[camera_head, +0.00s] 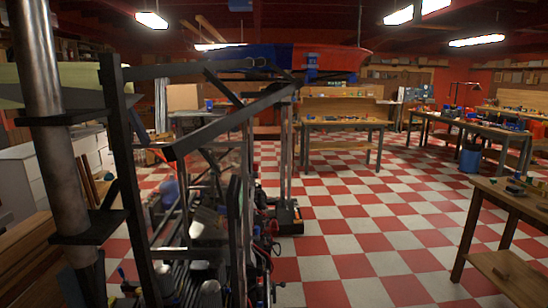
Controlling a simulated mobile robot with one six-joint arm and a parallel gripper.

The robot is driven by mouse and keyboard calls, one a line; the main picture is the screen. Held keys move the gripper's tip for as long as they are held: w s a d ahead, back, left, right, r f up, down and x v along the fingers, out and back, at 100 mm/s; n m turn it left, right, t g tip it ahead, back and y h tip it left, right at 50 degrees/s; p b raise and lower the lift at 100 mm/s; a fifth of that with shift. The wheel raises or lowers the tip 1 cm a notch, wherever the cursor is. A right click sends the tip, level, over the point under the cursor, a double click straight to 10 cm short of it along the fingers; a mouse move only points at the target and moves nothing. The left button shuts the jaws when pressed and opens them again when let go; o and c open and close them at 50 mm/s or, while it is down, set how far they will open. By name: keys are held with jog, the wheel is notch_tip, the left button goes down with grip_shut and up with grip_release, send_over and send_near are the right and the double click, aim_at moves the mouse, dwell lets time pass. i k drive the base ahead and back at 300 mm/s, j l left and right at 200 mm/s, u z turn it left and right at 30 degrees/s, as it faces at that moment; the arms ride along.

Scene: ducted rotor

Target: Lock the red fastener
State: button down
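I cannot make out a red fastener in the head view. A dark metal frame (208,133) stands close in front, left of centre, with cluttered machinery (205,262) low inside it. A small red round part (272,228) shows at the right side of this machinery; it is too small to tell what it is. A red and blue hull-like body (325,58) sits high behind the frame. My gripper cannot be seen in this view.
A workbench (345,124) stands at the back centre, and another (470,127) at the back right. A wooden table (510,195) is near at right, with a blue bin (469,161) beyond it. The red and white checkered floor (370,215) is open between them.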

aim_at(255, 166)
jog(key=i+l+u, duration=0.1)
jog(key=i+l, duration=0.5)
jog(key=i+l+u, duration=0.1)
jog(key=i+l, duration=1.05)
jog(key=l, duration=0.15)
jog(key=i+l+u, duration=0.15)
jog(key=i+l, duration=0.4)
jog(key=l, duration=0.15)
